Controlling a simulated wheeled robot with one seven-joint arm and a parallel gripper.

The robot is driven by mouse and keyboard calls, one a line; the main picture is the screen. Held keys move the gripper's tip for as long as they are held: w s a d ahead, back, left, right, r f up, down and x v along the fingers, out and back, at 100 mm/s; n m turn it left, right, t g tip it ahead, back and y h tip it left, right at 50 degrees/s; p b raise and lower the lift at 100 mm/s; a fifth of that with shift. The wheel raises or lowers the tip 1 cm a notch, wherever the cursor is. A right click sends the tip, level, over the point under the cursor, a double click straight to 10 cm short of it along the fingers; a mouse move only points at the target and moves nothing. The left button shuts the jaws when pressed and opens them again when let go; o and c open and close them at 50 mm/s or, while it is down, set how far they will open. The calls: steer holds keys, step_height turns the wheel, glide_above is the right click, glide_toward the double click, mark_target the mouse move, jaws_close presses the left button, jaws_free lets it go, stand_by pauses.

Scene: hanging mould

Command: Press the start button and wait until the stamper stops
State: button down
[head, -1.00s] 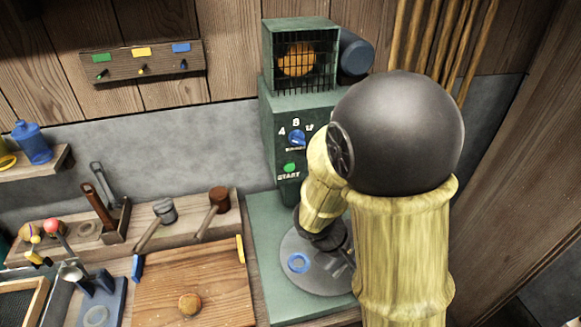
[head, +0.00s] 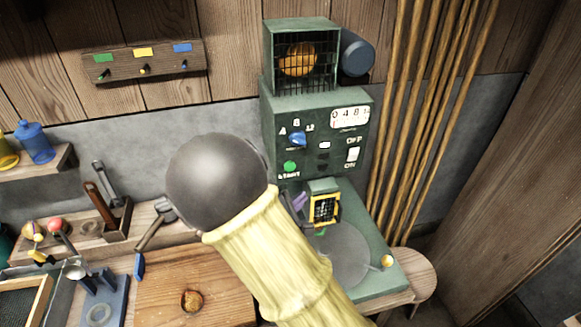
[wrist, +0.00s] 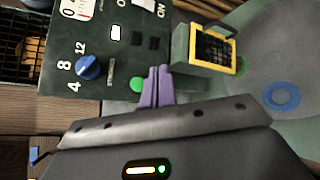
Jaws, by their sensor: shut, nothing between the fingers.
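The green machine (head: 320,105) stands at the back against the wall. Its green START button (head: 289,167) is low on the left of the front panel, below a blue dial. The button also shows in the wrist view (wrist: 137,84), just left of my purple fingers. My gripper (wrist: 156,72) is shut and empty, its tips pointing at the panel beside the button; whether they touch the panel I cannot tell. In the head view only a bit of the fingers (head: 299,202) shows beside my arm. The yellow-framed stamper head (head: 324,208) hangs above a grey round plate (head: 343,253).
The panel also has a counter (head: 349,117) and an ON/OFF switch (head: 353,154). A blue ring (wrist: 281,97) lies on the plate. A wooden board (head: 170,290) and tools are at the left. Pipes (head: 430,110) run down the wall at the right.

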mark_target(290, 167)
steer(key=shift+w+r, duration=0.1)
stand_by(0.3)
steer(key=shift+w+a+p, duration=0.25)
steer(key=shift+w+p, duration=0.05)
steer(key=shift+w, duration=1.1)
steer(key=shift+w+a+p, duration=0.2)
steer(key=shift+w+p, duration=0.15)
steer(key=shift+w, duration=1.05)
steer(key=shift+w+a+p, duration=0.25)
steer(key=shift+w+p, duration=0.05)
steer(key=shift+w, duration=1.1)
steer(key=shift+w, duration=0.15)
steer(key=shift+w+a+b, duration=0.1)
steer(key=shift+w+b, duration=0.15)
steer(key=shift+b, duration=0.1)
